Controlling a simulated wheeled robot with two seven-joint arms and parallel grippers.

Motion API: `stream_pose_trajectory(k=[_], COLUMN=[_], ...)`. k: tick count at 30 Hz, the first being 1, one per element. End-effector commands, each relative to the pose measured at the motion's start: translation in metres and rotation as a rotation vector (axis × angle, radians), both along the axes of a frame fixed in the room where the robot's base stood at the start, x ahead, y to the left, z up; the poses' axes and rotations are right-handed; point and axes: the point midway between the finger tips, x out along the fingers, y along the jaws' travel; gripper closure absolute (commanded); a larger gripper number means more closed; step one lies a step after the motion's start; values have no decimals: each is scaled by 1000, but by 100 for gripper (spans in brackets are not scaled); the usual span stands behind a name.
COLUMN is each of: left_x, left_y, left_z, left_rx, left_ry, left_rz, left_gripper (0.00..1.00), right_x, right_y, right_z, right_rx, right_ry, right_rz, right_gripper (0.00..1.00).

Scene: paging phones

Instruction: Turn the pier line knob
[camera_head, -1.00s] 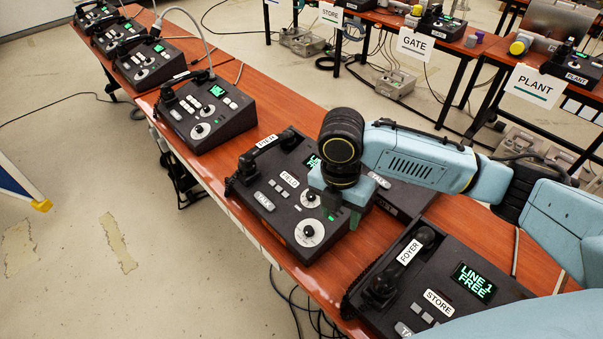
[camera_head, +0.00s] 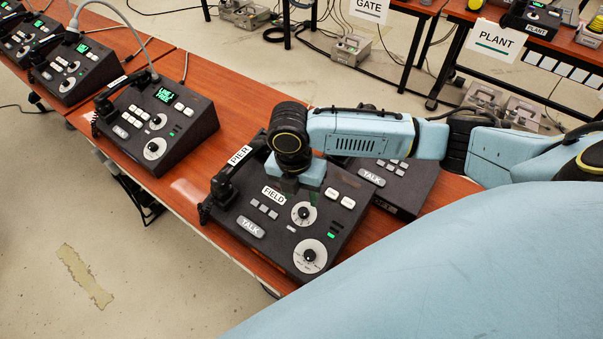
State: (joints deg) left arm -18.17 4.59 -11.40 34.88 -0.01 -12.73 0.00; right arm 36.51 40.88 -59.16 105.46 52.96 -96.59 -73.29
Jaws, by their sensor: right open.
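The pier phone (camera_head: 235,225) is a dark sloped desk console with a handset labelled PIER (camera_head: 222,180) on its left side and a FIELD label above its grey keys. Two knobs on pale round dials show on it: an upper knob (camera_head: 304,213) and a lower, larger-dialled knob (camera_head: 310,256). Which one is the line knob I cannot read. My right gripper (camera_head: 300,193) points down over the console, open, just behind the upper knob. Contact cannot be told. The gripper and wrist hide the console's screen. My left gripper is not in view.
Another phone (camera_head: 160,122) with a lit LINE 1 FREE screen stands to the left on the same wooden table (camera_head: 236,107). A console with a TALK key (camera_head: 372,178) lies behind my right forearm. More phones stand farther left. Tables marked GATE and PLANT (camera_head: 497,42) stand behind.

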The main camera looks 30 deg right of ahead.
Motion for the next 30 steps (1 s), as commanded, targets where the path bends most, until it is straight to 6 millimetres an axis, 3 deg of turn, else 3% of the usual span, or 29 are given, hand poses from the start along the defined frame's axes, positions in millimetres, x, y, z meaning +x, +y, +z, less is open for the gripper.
stream_pose_trajectory(k=[3,9,22,30], left_x=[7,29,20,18], left_y=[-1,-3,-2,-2], left_z=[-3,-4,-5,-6], left_rx=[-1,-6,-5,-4], left_ry=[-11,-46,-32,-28], left_rz=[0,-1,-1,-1], left_gripper=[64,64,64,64], right_x=[-3,-4,-5,-5], right_y=[-1,-3,-4,-4], right_z=[-26,-54,-65,-64], right_rx=[0,-1,0,0], right_ry=[3,1,-2,-1], right_rz=[0,0,1,1], right_gripper=[54,54,54,87])
